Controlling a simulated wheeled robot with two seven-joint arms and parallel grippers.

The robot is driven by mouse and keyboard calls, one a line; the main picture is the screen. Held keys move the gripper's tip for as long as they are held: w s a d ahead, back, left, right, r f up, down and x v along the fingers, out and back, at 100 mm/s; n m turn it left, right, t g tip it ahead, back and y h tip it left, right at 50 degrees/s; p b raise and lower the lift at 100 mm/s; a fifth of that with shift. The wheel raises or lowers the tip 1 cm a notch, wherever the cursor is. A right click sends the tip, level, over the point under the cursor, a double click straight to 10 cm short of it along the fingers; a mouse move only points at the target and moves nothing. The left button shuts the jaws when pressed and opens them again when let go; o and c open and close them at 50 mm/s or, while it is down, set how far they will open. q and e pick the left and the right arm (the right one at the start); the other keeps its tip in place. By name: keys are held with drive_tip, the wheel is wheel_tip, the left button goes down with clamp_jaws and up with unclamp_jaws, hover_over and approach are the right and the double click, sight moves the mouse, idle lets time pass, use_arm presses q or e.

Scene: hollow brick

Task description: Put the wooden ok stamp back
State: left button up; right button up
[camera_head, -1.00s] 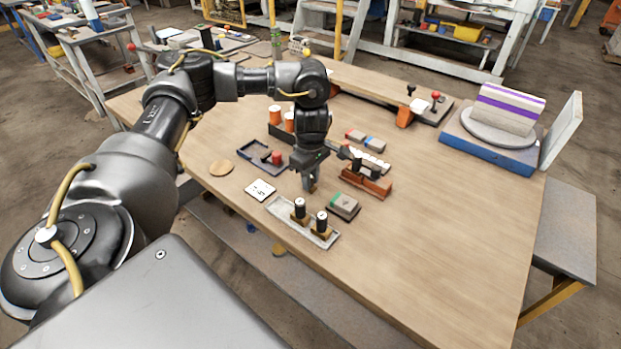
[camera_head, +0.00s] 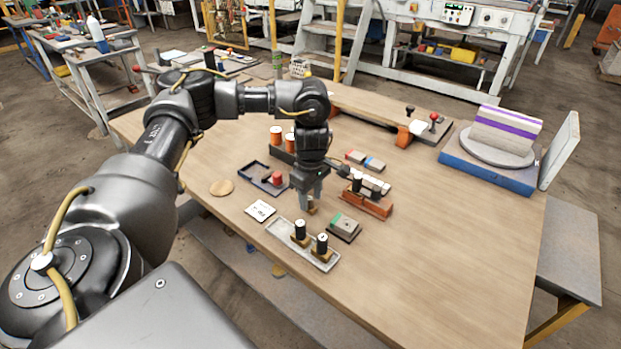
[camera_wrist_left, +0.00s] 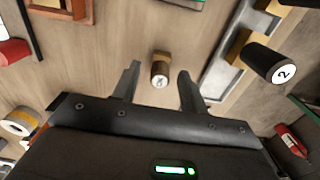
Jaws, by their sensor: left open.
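In the left wrist view a small stamp (camera_wrist_left: 160,70) with a brown handle and a pale marked top stands between the open fingers of my left gripper (camera_wrist_left: 157,84). Gaps show on both sides, so the fingers do not touch it. I cannot read the mark. In the head view my left gripper (camera_head: 311,202) points down over the table, and part of the stamp (camera_head: 314,208) shows at its fingertips. A grey tray (camera_head: 283,235) just in front holds two black-handled stamps (camera_head: 300,230). My right gripper is out of view.
A white card (camera_head: 260,211), a wooden disc (camera_head: 222,188) and a dark tray (camera_head: 256,174) lie left. The table's front right is clear.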

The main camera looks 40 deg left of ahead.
sight(311, 199)
use_arm(q)
wheel_tip(311, 199, up, 11)
drive_tip(key=p, duration=0.1)
drive_tip(key=shift+p, duration=0.3)
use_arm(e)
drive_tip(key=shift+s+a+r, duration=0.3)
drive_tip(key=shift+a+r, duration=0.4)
use_arm(q)
drive_tip(key=shift+d, duration=0.1)
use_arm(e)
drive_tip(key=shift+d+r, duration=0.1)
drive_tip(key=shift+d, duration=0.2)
